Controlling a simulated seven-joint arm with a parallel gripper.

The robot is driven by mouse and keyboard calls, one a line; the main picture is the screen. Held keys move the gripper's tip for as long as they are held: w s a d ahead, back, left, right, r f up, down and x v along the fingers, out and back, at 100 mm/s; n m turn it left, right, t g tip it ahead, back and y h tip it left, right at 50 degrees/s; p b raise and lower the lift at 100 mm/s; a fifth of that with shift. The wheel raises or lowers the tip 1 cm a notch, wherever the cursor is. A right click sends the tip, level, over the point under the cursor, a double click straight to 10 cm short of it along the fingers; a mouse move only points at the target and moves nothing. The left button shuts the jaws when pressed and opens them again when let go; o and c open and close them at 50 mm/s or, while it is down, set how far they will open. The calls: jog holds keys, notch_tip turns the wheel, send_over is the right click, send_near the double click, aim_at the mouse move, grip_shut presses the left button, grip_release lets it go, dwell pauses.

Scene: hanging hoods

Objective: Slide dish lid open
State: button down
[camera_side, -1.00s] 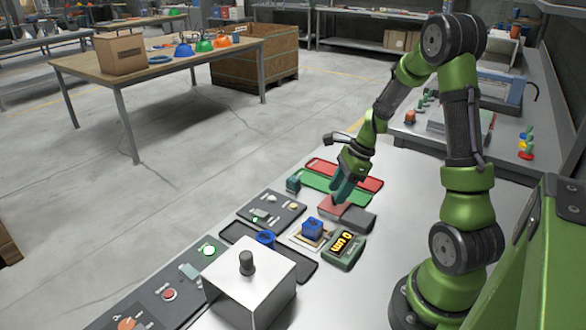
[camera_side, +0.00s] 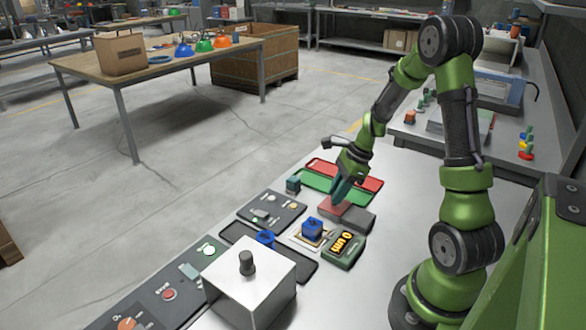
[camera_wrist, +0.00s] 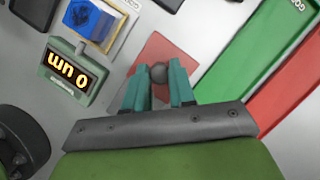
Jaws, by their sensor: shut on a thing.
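The dish lid is a flat reddish square (camera_side: 333,208) with a dark round knob (camera_wrist: 158,72), which shows in the wrist view. A grey block-like dish body (camera_side: 357,220) lies beside the lid in the side view. The lid also shows in the wrist view (camera_wrist: 152,52), partly hidden by my fingers. My gripper (camera_wrist: 158,78) has its teal fingers on both sides of the knob and is shut on it. In the side view my gripper (camera_side: 338,198) points down at the lid, and the knob is hidden there.
A blue block (camera_side: 312,228) and a green display unit (camera_side: 344,250) stand close by. A green tray (camera_side: 322,184) and a red tray (camera_side: 352,176) lie beyond the lid. A metal box with a knob (camera_side: 250,285) stands at the front.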

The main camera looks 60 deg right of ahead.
aim_at(354, 217)
jog(key=s, duration=0.7)
jog(key=shift+s, duration=0.35)
jog(key=c, duration=1)
grip_release()
jog(key=shift+o, duration=0.3)
jog(key=shift+d+r, duration=0.15)
jog(key=shift+r, duration=0.2)
jog(key=v, duration=1.6)
